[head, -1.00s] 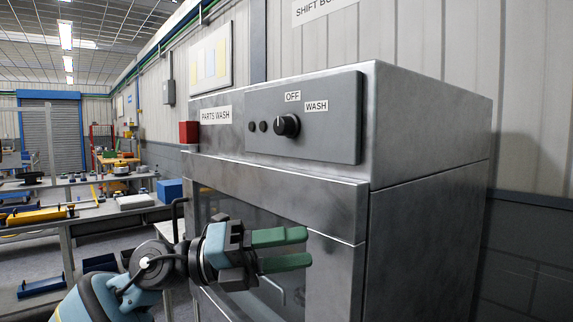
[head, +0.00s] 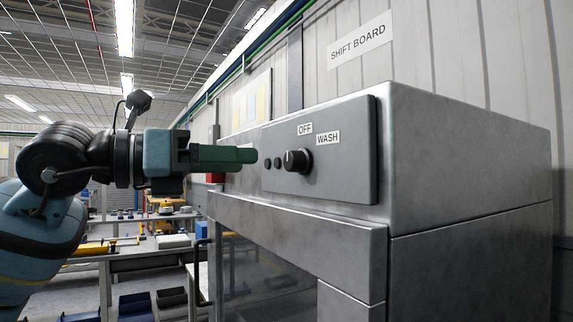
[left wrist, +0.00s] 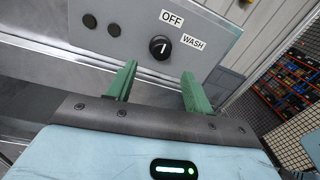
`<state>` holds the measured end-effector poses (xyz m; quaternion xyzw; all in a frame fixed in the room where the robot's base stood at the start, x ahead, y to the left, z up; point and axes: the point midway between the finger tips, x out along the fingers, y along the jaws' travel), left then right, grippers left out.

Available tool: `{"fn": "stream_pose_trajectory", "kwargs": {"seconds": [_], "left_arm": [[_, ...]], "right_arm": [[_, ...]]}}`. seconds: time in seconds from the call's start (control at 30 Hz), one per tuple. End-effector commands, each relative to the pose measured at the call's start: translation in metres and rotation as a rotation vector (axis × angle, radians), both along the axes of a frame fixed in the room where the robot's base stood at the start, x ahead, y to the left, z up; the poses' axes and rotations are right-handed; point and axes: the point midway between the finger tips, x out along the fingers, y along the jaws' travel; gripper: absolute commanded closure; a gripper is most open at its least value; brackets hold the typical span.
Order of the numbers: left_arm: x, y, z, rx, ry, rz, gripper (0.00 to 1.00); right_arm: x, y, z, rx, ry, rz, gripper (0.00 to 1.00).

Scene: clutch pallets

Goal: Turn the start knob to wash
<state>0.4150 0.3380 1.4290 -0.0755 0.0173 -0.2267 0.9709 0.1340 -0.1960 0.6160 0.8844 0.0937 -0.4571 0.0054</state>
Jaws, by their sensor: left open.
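The start knob (head: 297,161) is a round black knob on the dark grey panel (head: 345,180) of the metal parts washer (head: 450,150). The labels OFF (head: 305,128) and WASH (head: 328,138) are above it and to its upper right. In the left wrist view the knob (left wrist: 160,46) has a white line pointing roughly towards OFF. My left gripper (head: 250,156) has green fingers and is left of the knob, apart from it. In the left wrist view its fingers (left wrist: 157,80) are open and empty, with the knob beyond and between them. My right gripper is not in view.
Two small dark buttons (head: 271,162) are left of the knob. The washer's glass-fronted door (head: 265,270) is below the panel. Workbenches (head: 150,250) stand behind on the left.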

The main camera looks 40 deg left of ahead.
Motion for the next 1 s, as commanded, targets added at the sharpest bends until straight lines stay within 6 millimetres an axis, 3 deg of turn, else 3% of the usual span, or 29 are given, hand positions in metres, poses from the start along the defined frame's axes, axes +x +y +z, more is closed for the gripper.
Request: {"fn": "stream_pose_trajectory", "kwargs": {"seconds": [0.17, 0.6, 1.0], "left_arm": [[0.009, -0.005, 0.001, -0.002, 0.000, -0.005, 0.48], [0.061, -0.032, 0.002, -0.004, 0.001, -0.005, 0.48], [0.070, -0.036, 0.000, -0.003, 0.002, -0.004, 0.48]], "right_arm": [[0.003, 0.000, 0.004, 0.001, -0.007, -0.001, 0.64], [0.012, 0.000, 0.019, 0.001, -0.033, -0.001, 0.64], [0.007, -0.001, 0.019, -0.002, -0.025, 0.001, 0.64]]}}
